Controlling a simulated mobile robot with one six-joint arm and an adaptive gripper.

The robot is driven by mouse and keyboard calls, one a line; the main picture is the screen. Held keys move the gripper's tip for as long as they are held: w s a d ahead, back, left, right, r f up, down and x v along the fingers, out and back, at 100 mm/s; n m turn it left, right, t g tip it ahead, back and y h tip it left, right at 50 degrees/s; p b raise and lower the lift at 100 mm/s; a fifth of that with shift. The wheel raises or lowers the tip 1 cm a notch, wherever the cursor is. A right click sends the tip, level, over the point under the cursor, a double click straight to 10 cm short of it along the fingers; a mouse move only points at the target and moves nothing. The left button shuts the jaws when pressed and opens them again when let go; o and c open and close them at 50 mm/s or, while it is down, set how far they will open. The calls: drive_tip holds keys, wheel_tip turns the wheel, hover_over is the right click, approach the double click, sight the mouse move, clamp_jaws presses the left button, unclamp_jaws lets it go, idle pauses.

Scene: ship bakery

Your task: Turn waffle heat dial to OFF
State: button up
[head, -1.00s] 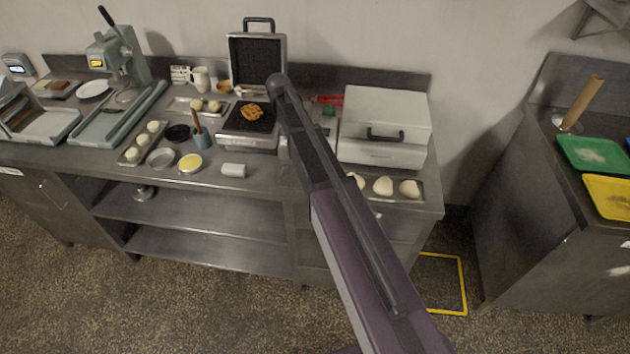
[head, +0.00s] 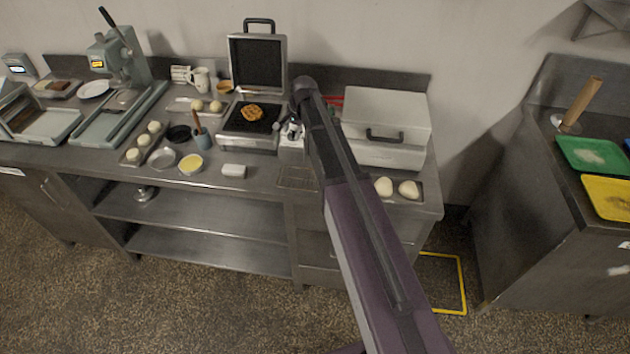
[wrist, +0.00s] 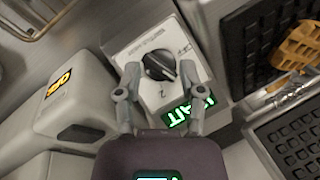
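The waffle heat dial (wrist: 160,65) is a black knob with a pale pointer line, on a pale control box (wrist: 143,47) in the wrist view. A green lit display (wrist: 189,112) beside it is partly covered by a finger and seems to read "WAIT". My gripper (wrist: 160,72) is open, its two grey fingers on either side of the knob in the picture. I cannot tell whether they touch it. In the head view my gripper (head: 292,129) is mostly hidden by my arm, just right of the open waffle iron (head: 230,137) with a waffle (head: 252,113) on its plate.
A closed grey appliance (head: 385,115) stands close on the right, with dough balls (head: 409,188) in front. A pale housing with an orange display (wrist: 58,82) is left of the dial in the wrist view. A wire rack (head: 297,178) lies at the counter's front.

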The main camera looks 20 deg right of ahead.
drive_tip(key=shift+p+v, duration=5.7)
drive_tip(key=shift+v, duration=0.6)
drive_tip(key=s+a+f+n+g+b, duration=0.1)
drive_tip(key=s+f+n+b, duration=0.1)
drive_tip(key=s, duration=0.6)
drive_tip(key=s+f+n+h+b, duration=0.1)
drive_tip(key=s+f+n+b, duration=0.2)
drive_tip(key=s, duration=0.5)
drive_tip(key=s+a+f+n+g+h+b, duration=0.1)
drive_tip(key=s+f+n+b, duration=0.1)
drive_tip(key=s+n, duration=0.3)
drive_tip(key=shift+s+a+f+g, duration=0.3)
drive_tip(key=shift+s+f, duration=0.2)
drive_tip(key=shift+s, duration=1.35)
drive_tip(key=w+a+r+t+h+p, duration=0.1)
drive_tip(key=w+r+t+p, duration=0.1)
drive_tip(key=w, duration=0.9)
drive_tip(key=w+a+r+n+t+h+p, duration=0.1)
drive_tip(key=w+r, duration=0.3)
drive_tip(key=w, duration=0.7)
drive_tip(key=shift+w+a+r+t+h+p, duration=0.15)
drive_tip(key=shift+a+r+t+h+p, duration=0.25)
drive_tip(key=shift+a+t+h+p, duration=0.4)
drive_tip(key=shift+f, duration=0.1)
drive_tip(key=b+x, duration=1.2)
drive_tip(key=x, duration=0.1)
drive_tip(key=shift+w+a+f, duration=0.1)
drive_tip(key=shift+w+f, duration=0.05)
drive_tip(key=shift+f, duration=0.15)
